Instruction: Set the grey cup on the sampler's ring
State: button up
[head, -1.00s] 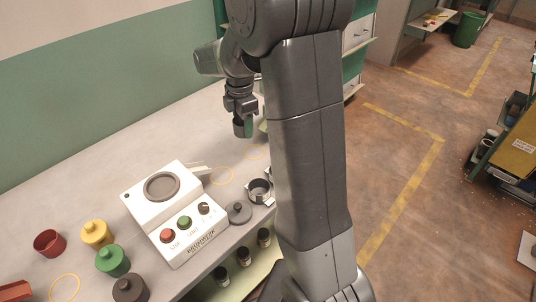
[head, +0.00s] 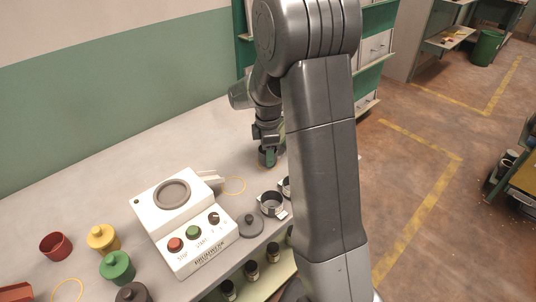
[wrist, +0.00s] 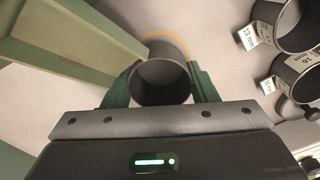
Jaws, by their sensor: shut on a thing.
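My gripper (head: 267,155) is shut on the grey cup (wrist: 160,82), whose dark open end faces the wrist camera between the green fingertips. In the head view my gripper and the cup are low over the bench, right of the white machine. A yellow ring (wrist: 165,38) on the bench shows partly behind the cup in the wrist view. I cannot tell whether the cup touches the bench.
Pale green beams (wrist: 75,35) stand close to my gripper in the wrist view. Grey gauge rings (head: 271,204) with size tags and a dark lidded pot (head: 250,226) line the bench front. A red cup (head: 56,246) and yellow pot (head: 103,238) are at the left.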

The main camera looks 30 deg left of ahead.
jog(key=shift+f, duration=0.65)
jog(key=shift+f, duration=0.15)
jog(key=o, duration=1)
jog(key=shift+c, duration=0.2)
notch_tip(320, 180, up, 12)
jog(key=shift+s+r+p, duration=0.15)
jog(key=shift+r+p, duration=0.05)
jog(key=shift+p, duration=0.25)
